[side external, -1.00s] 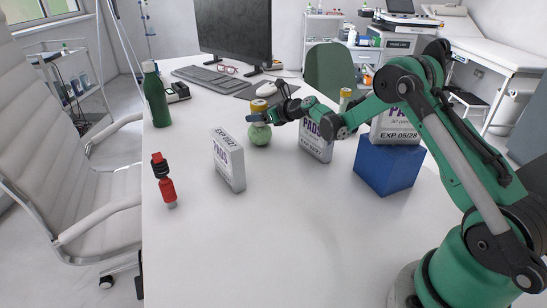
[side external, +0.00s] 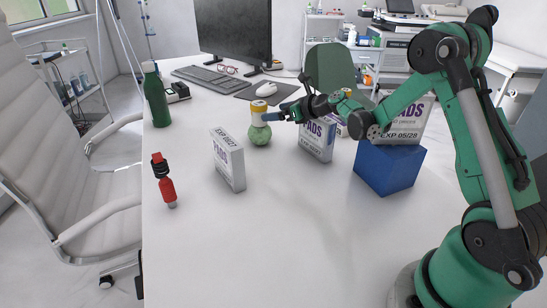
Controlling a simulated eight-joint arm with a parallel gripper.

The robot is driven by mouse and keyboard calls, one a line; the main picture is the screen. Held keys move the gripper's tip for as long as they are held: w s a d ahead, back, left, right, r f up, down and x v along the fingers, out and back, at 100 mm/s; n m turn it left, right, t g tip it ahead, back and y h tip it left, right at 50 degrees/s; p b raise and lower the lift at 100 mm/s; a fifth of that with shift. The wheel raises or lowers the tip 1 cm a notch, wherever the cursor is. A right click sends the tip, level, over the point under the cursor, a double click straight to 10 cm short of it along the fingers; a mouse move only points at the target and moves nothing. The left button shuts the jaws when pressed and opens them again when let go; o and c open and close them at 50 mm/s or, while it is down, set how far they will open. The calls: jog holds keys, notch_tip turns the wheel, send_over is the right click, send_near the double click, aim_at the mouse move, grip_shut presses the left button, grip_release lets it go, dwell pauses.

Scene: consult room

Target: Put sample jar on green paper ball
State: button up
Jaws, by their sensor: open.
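The sample jar (side external: 259,109), with a yellow lid and a clear-looking body, sits upright on top of the green paper ball (side external: 260,134). The ball rests on the white table near its middle back. My gripper (side external: 274,116) is open and just right of the jar, its fingers pointing left towards it. At this size I cannot tell whether a fingertip still touches the jar.
A white pads box (side external: 318,139) stands below my wrist. Another pads box (side external: 228,162) stands left of the ball. A blue block (side external: 389,168) bears a third box (side external: 404,124). The front table is clear.

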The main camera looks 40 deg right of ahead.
jog(key=s+a+r+n+g, duration=0.1)
jog(key=s+a+n, duration=0.4)
jog(key=n, duration=0.6)
jog(key=s+a+r+n+g+h, duration=0.1)
jog(key=s+a+r+n+g, duration=0.1)
jog(key=s+a+n, duration=0.3)
jog(key=s+a+r+n+g+h, duration=0.1)
jog(key=s+a+n+g, duration=0.2)
jog(key=s+n, duration=0.8)
jog(key=a+n, duration=0.2)
jog(key=n, duration=0.5)
jog(key=shift+s+r, duration=0.25)
jog(key=shift+s, duration=0.05)
